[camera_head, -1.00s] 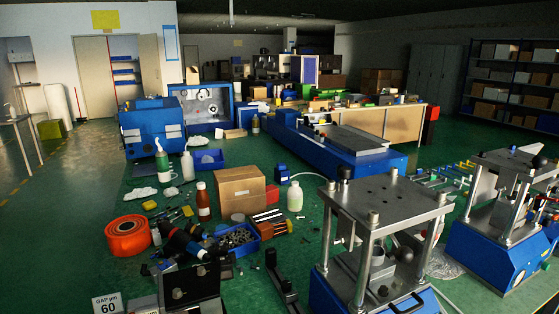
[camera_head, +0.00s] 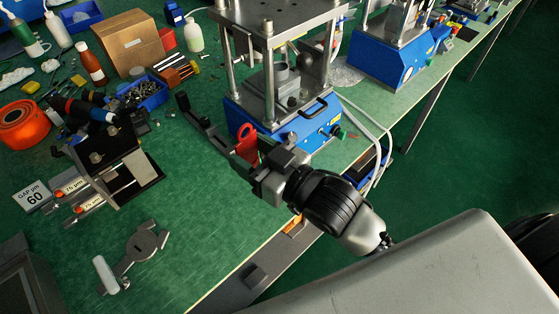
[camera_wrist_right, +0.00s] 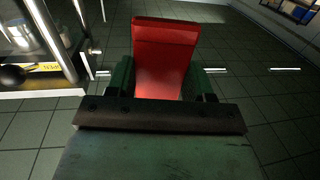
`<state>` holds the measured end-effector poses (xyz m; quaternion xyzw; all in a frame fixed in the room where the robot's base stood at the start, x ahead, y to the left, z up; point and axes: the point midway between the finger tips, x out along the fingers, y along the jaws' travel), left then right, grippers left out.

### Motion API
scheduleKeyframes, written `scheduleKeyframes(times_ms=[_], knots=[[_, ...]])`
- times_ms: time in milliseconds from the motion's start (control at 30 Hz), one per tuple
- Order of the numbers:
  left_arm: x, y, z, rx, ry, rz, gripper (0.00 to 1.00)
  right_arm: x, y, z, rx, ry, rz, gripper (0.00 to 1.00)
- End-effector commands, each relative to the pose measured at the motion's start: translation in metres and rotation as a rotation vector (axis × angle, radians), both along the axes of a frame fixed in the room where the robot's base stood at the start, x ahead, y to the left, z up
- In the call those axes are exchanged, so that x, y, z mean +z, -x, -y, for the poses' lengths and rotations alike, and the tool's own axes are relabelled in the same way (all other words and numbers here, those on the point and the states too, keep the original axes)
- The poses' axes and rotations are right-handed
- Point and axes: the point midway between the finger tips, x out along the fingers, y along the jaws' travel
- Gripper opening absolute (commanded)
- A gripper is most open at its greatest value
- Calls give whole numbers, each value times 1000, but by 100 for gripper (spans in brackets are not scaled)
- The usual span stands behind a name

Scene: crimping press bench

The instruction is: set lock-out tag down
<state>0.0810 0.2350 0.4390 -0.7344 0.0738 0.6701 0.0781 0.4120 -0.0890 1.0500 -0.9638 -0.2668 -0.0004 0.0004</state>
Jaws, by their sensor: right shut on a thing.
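The red lock-out tag (camera_head: 246,140) is held up at the front of the near crimping press (camera_head: 268,110), by the bench's right-hand edge. My right gripper (camera_head: 257,160) is shut on it. In the right wrist view the tag (camera_wrist_right: 165,50) stands out between the two green-padded fingers (camera_wrist_right: 162,82), with dark tiled floor behind it. Whether the tag touches the press or the bench cannot be told. My left gripper is not in view.
The green bench top (camera_head: 205,210) is bare left of my right arm. A grey metal tool (camera_head: 142,243) lies at its front. A dark gauge stand (camera_head: 115,165), a "GAP 60" card (camera_head: 31,196) and an orange roll (camera_head: 22,125) stand further left. A second press (camera_head: 392,55) stands behind.

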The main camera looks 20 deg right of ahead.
Motion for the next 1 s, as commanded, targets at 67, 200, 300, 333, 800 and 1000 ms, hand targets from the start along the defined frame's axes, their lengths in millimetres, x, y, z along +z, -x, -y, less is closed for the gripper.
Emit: scheduleKeyframes(times_ms=[67, 200, 300, 333, 800, 1000], knots=[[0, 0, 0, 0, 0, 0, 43, 8, -3, -9, 53, 8, 4, 30], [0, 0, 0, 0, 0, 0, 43, 17, -7, -22, 116, 2, 3, 30], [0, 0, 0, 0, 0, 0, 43, 21, -8, -26, 143, 2, 0, 30], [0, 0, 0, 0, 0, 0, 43, 21, -9, -28, 149, 2, -1, 30], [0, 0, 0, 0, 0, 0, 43, -8, -35, -54, 407, 9, 2, 30], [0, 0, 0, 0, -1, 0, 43, -19, -43, -65, 500, 6, 3, 30]])
